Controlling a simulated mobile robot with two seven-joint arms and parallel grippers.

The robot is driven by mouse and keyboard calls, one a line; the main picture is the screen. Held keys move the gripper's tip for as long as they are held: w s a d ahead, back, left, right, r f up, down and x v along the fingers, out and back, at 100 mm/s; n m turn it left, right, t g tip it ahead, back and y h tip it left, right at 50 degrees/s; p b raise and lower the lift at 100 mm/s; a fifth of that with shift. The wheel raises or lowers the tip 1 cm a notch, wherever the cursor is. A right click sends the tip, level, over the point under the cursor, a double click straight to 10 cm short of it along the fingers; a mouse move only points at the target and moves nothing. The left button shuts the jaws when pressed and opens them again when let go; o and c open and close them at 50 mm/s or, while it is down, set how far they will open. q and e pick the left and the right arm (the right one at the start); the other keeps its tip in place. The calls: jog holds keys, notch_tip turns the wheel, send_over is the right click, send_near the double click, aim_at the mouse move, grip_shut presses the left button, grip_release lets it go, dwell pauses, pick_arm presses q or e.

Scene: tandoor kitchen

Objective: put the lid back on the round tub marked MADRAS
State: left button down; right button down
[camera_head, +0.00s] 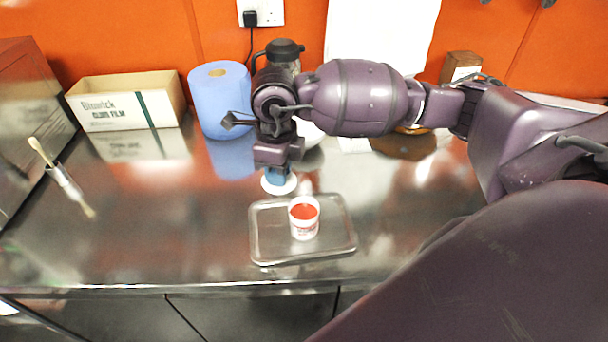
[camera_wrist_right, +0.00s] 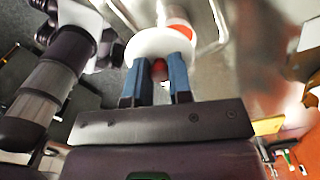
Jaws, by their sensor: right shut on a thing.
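The round white tub (camera_head: 304,226) stands upright on a metal tray, open at the top, with orange-red contents showing. Its side has red lettering too small to read. My right gripper (camera_head: 278,177) points down, behind and left of the tub. Its blue fingers are shut on the white round lid (camera_head: 289,187), which is held apart from the tub. In the right wrist view the lid (camera_wrist_right: 145,47) spreads beyond my right fingertips (camera_wrist_right: 158,68), with a dark red knob between them. The tub's contents (camera_wrist_right: 181,31) show partly past the lid's edge. My left gripper is out of view.
The metal tray (camera_head: 263,228) lies near the counter's front edge. A blue paper roll (camera_head: 218,105), a cling-film box (camera_head: 122,108) and a dark jug (camera_head: 284,50) stand behind. A brush (camera_head: 63,180) lies left. The counter (camera_head: 180,230) left of the tray is clear.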

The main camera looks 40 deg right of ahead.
jog(key=m, duration=0.5)
jog(key=shift+s+d+f+m, duration=0.25)
jog(key=shift+d+f+m, duration=0.05)
jog(key=shift+d, duration=0.1)
jog(key=m, duration=0.4)
jog(key=d+m, duration=0.1)
jog(key=m, duration=0.2)
jog(key=shift+s+f, duration=0.3)
jog(key=m, duration=0.3)
jog(key=d+m, duration=0.1)
jog(key=m, duration=0.1)
jog(key=shift+s+f, duration=0.25)
jog(key=shift+s+d+f+m+b, duration=0.2)
jog(key=shift+f+m+b, duration=0.3)
jog(key=shift+f+m, duration=0.55)
jog(key=shift+s+d+f+m+b, duration=0.1)
jog(key=shift+d+f+m+b, duration=0.35)
jog(key=shift+m, duration=0.95)
jog(key=shift+s+d+f+m+b, duration=0.1)
jog(key=shift+f+m+b, duration=0.45)
jog(key=shift+f+m, duration=0.6)
jog(key=shift+f+b, duration=0.5)
jog(key=shift+f, duration=0.35)
jog(key=shift+p, duration=0.3)
jog(key=shift+f, duration=0.15)
